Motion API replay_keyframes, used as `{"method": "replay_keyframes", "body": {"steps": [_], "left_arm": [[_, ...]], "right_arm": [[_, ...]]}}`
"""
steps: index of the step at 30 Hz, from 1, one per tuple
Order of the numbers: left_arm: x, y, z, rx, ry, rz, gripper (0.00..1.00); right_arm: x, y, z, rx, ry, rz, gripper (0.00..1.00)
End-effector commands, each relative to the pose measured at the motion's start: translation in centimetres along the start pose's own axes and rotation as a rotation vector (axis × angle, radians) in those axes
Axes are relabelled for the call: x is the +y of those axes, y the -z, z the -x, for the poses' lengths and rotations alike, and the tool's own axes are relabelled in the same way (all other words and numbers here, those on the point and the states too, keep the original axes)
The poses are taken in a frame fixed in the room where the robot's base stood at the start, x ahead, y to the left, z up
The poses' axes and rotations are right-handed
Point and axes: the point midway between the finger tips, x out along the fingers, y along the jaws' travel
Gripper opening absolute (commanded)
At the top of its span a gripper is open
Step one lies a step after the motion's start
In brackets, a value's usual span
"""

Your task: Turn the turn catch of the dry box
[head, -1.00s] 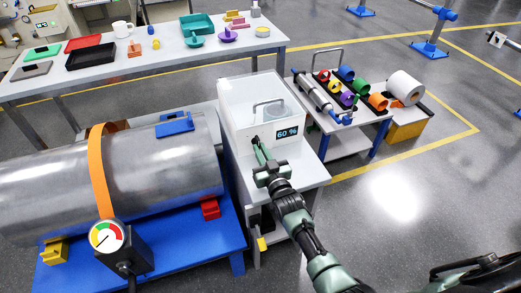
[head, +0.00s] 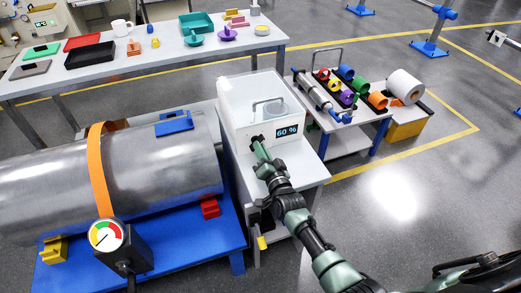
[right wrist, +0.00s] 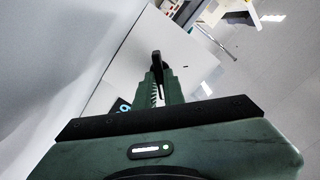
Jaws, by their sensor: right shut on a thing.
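The dry box (head: 268,128) is a white box with a see-through top and a grey handle. Its front carries a dark display (head: 287,131) reading 60 %; part of it shows in the right wrist view (right wrist: 121,104). The small dark turn catch (head: 254,138) is on the front, left of the display. My right gripper (head: 259,146) points at the front and is shut on the turn catch, its fingers seen edge-on and partly hiding it. In the right wrist view a dark piece (right wrist: 156,60) shows at the fingertips. My left gripper is out of view.
The box stands on a grey cabinet (head: 308,172). Left is a metal drum (head: 150,190) on a blue stand with a gauge (head: 106,235). A cart (head: 350,140) with coloured rolls stands right. A long table (head: 150,65) is behind. Floor at the right is clear.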

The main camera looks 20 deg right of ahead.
Motion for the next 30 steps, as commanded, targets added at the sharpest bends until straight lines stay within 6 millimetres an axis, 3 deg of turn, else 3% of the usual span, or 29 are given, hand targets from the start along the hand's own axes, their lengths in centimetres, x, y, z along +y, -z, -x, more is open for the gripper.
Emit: {"method": "replay_keyframes", "body": {"steps": [18,19,21,30], "left_arm": [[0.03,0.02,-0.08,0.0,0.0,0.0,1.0],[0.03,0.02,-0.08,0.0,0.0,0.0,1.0],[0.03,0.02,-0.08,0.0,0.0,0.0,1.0],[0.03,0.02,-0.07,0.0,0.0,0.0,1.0]], "right_arm": [[0.14,-0.16,0.09,-0.003,-0.003,-0.043,0.0],[0.14,-0.16,0.09,-0.003,-0.003,-0.043,0.15],[0.13,-0.15,0.09,-0.003,-0.003,-0.043,0.32],[0.05,-0.06,0.1,-0.001,-0.001,-0.041,0.32]]}}
